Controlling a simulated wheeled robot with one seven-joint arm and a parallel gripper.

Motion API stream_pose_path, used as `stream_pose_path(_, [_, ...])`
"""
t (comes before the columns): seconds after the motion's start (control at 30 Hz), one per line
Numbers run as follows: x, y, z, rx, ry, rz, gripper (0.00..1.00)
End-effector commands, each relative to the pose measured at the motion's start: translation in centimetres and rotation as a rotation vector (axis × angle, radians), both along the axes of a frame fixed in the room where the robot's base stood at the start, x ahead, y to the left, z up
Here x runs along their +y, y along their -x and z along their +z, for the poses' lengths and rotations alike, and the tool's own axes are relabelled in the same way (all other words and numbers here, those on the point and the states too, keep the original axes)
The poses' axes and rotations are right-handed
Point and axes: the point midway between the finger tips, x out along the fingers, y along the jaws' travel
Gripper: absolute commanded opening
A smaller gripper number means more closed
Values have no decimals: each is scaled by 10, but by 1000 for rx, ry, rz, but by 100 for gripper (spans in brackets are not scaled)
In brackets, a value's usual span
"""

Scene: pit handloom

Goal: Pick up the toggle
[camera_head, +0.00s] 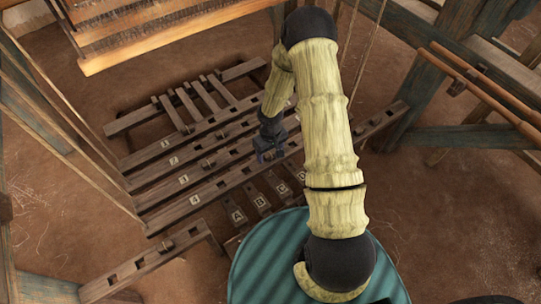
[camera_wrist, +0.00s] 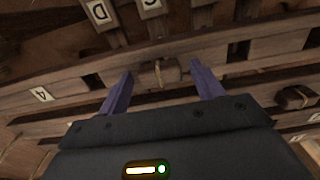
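In the wrist view a small wooden toggle (camera_wrist: 157,74) with a pale band around its middle sits on a wooden rail. My gripper (camera_wrist: 163,85) is open, with one purple finger on each side of the toggle and clear gaps between. Nothing is held. In the head view my gripper (camera_head: 268,150) is low over the rails of the wooden frame; the toggle cannot be made out there and seems hidden behind it.
A similar wooden block (camera_wrist: 295,97) sits on another rail at the right of the wrist view. Lettered treadles (camera_head: 237,213) and numbered rails (camera_head: 195,200) lie close around. A blue-green post (camera_head: 425,85) stands at the right. Bare earth floor (camera_head: 450,220) is at the lower right.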

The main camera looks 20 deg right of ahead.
Motion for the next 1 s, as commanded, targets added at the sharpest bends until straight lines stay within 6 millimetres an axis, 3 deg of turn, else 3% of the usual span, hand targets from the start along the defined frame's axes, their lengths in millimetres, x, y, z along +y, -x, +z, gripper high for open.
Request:
stream_pose_path(0.03, [0,0,0,0,0,0,55])
stream_pose_path(0.2, [0,0,0,0,0,0,23])
stream_pose_path(0.57, [0,0,7,-1,0,0,23])
stream_pose_path(1.0, [0,0,86,-2,0,-1,23])
